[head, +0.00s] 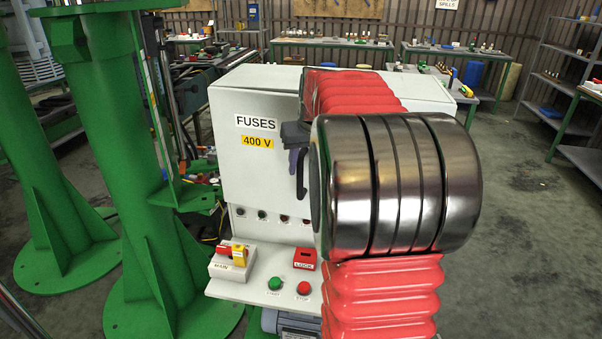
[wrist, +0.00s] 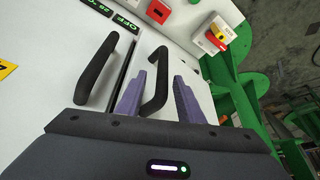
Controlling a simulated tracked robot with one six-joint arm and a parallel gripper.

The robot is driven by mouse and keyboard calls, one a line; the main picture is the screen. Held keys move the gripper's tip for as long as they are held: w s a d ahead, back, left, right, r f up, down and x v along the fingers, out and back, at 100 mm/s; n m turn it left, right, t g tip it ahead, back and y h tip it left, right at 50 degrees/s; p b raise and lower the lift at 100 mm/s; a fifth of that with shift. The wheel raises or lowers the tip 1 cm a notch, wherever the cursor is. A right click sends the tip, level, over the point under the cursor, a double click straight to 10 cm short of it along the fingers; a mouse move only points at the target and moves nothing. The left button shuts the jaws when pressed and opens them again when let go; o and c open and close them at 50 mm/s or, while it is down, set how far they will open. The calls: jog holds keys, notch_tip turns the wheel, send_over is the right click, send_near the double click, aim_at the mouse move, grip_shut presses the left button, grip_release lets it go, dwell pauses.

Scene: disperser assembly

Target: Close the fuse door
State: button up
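The fuse door (head: 235,175) is a white cabinet panel labelled FUSES and 400 V in the head view. It looks nearly flush with the cabinet; I cannot tell if it is fully shut. In the wrist view a black bar handle (wrist: 162,72) stands on a white panel, beside a dark seam. My gripper (wrist: 160,98) has its purple fingers apart on either side of this handle, with gaps visible. The head view shows a purple finger of my gripper (head: 294,165) at the door's right edge; my arm hides the rest.
A second black handle (wrist: 97,70) is on the panel across the seam. Below the door are the MAIN switch (head: 232,258), the red LOCK block (head: 305,259), a green button (head: 275,283) and a red button (head: 304,288). A green column (head: 120,150) stands to the left.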

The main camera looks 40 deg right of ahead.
aim_at(300, 173)
jog(key=x, duration=0.3)
jog(key=shift+w+a+f, duration=0.1)
jog(key=shift+f, duration=0.15)
jog(key=shift+w+a+f, duration=0.15)
jog(key=shift+w+f, duration=0.15)
jog(key=shift+w, duration=0.05)
jog(key=shift+s+d, duration=0.15)
jog(key=shift+d, duration=0.05)
jog(key=shift+a, duration=0.15)
jog(key=shift+d, duration=0.2)
jog(key=c, duration=0.3)
jog(key=shift+a, duration=0.15)
jog(key=shift+c, duration=0.9)
grip_shut()
